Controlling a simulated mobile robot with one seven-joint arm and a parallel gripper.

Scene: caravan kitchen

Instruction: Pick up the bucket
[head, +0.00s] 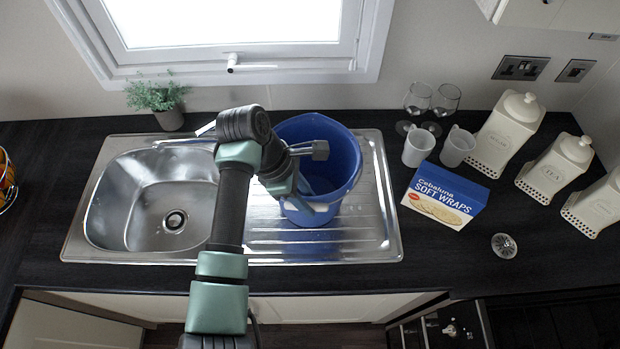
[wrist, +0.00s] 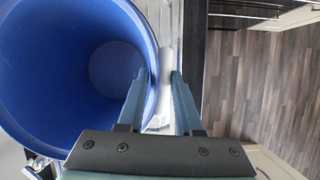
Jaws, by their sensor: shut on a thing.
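The blue bucket (head: 343,146) stands upright, or nearly so, over the ribbed drainer of the steel sink unit in the head view. I cannot tell whether its base touches the drainer. In the wrist view the bucket (wrist: 60,45) fills the left side, and I look into its open, empty-looking inside. My gripper (wrist: 163,75) has one finger inside the bucket and one outside, shut on its near rim and wall. In the head view my gripper (head: 300,203) is at the bucket's near left side, and my arm hides part of the bucket.
The sink bowl (head: 160,200) lies left of the bucket. A wraps box (head: 443,196), white mugs (head: 418,147), wine glasses (head: 445,101) and cream canisters (head: 507,132) stand to the right. A potted plant (head: 160,100) is at the back left, below the window (head: 230,35).

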